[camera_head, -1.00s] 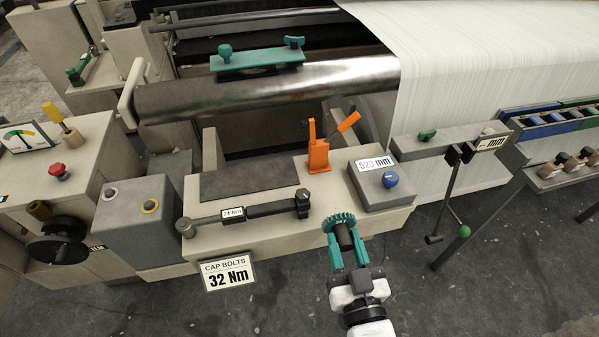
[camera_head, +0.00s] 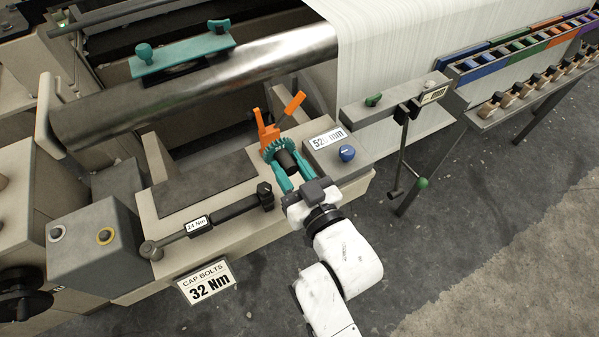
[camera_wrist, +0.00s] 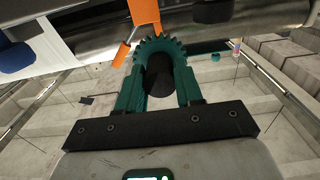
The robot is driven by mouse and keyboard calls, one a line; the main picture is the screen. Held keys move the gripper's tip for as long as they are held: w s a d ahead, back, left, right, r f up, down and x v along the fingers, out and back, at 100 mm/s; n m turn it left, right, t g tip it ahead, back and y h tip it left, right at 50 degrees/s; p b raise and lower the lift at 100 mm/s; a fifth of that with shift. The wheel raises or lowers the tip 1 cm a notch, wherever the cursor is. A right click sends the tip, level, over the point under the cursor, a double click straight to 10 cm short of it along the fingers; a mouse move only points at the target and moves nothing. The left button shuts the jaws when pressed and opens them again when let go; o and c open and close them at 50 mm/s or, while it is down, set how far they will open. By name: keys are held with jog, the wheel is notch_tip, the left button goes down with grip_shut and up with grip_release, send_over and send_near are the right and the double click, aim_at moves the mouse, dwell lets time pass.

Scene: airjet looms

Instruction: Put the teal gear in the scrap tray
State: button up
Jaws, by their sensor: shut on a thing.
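The teal gear (camera_head: 271,148), toothed with a dark hub, is held at the tips of my gripper (camera_head: 284,172). My gripper's teal fingers are shut on it, above the beige bench next to the orange clamp. In the wrist view the gear (camera_wrist: 160,45) arches over the dark hub between the two fingers (camera_wrist: 158,92). I cannot make out a thing that is clearly the scrap tray in these views.
The orange clamp (camera_head: 268,130) stands close behind the gear. The grey box with a blue knob (camera_head: 347,153) is to the right. A torque wrench (camera_head: 215,220) and a dark flat plate (camera_head: 205,187) lie to the left. Coloured bins (camera_head: 480,92) stand at the right.

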jog(key=b, duration=0.2)
send_over(301, 178)
jog(key=s, duration=0.2)
notch_tip(301, 178, down, 5)
jog(key=shift+d+f, duration=0.1)
jog(key=shift+f+b, duration=0.4)
jog(key=shift+f, duration=1)
jog(key=shift+f, duration=0.1)
jog(key=shift+f, duration=0.1)
jog(key=o, duration=1.1)
jog(key=shift+c, duration=0.2)
jog(key=shift+r, duration=0.2)
jog(key=b+v, duration=0.2)
jog(key=v, duration=1)
jog(key=shift+b, duration=0.3)
jog(key=shift+f, duration=0.1)
